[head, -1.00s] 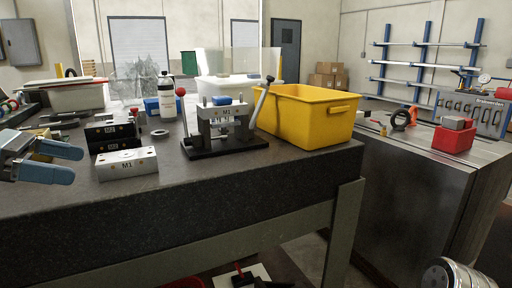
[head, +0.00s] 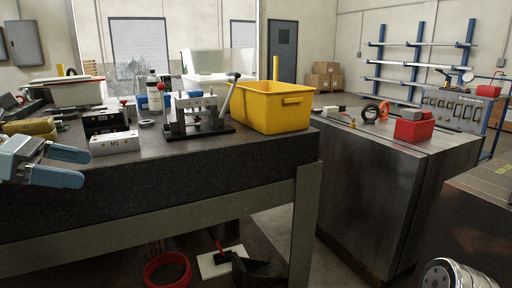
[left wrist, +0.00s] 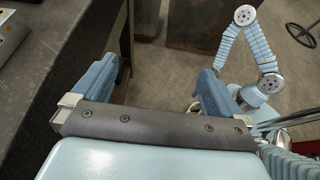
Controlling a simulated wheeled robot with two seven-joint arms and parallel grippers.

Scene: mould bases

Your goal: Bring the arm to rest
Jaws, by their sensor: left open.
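My left gripper (head: 72,166) is at the left edge of the head view, in front of the dark bench top. Its two blue fingers are apart with nothing between them. In the left wrist view the open fingers (left wrist: 158,85) point past the bench edge, with bare floor between them. A silver mould block marked M1 (head: 113,143) sits on the bench just right of the gripper, apart from it. My right gripper is not clearly in view.
The dark bench (head: 200,160) holds a small press (head: 196,117), a yellow bin (head: 272,110), a white bottle (head: 153,92) and a dark block (head: 105,117). A metal cabinet (head: 375,190) with a red bin (head: 414,126) stands to the right.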

